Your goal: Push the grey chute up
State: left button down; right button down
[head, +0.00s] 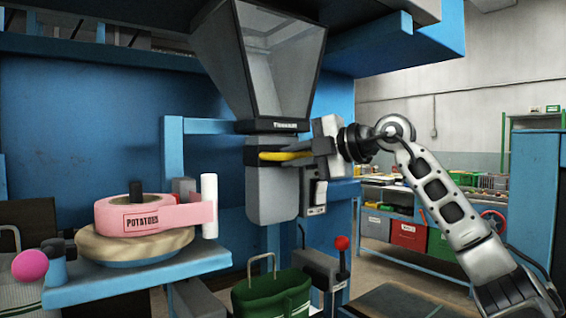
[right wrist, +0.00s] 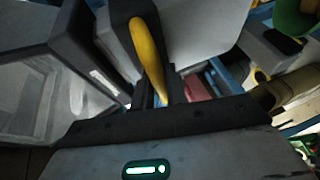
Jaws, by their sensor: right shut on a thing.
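The grey chute (head: 272,196) hangs below the funnel-shaped hopper (head: 272,65) with clear panels. A yellow handle (head: 280,156) runs across its upper front; it also shows in the right wrist view (right wrist: 150,60). My right gripper (head: 285,157) reaches in from the right and is shut on the yellow handle. Its dark fingers partly hide the handle and the chute's top. In the right wrist view the grey chute (right wrist: 205,28) is beyond the handle and the hopper (right wrist: 30,95) is at the left. My left gripper is not in view.
A blue shelf (head: 150,285) at the left holds a pink POTATO roll (head: 150,214). A switch box (head: 314,192) hangs close right of the chute. Below are a green sack (head: 275,297) and a red-knobbed lever (head: 342,243). A workbench with bins (head: 408,234) stands behind right.

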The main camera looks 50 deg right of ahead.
jog(key=shift+s+d+r, duration=0.1)
jog(key=shift+s+r, duration=0.05)
jog(key=shift+r, duration=0.35)
jog(key=c, duration=1.4)
grip_release()
jog(key=shift+f, duration=0.1)
jog(key=shift+f, duration=0.15)
